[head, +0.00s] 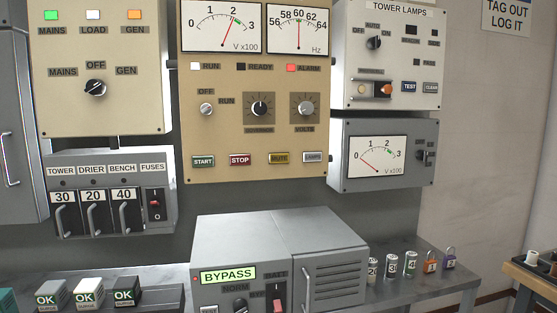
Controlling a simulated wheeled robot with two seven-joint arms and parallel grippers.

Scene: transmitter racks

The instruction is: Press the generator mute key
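The generator panel (228,125) is a beige board in the upper middle of the head view. Its yellow MUTE key (279,158) sits in the bottom row, between the red STOP key (240,160) and the grey LAMPS key (313,157). The green START key (203,161) is at the left of that row. The red ALARM lamp (291,68) looks lit, the white RUN lamp (195,66) looks bright, and the READY lamp (241,67) is dark. Neither of my grippers shows in the head view, and nothing covers the MUTE key.
A grey BYPASS unit (240,240) stands on the bench below the panel and juts forward. Several small cylinders and padlocks (430,262) stand on the bench at right. Labelled OK blocks (88,292) sit at left. The Tower Lamps box (392,50) hangs at right.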

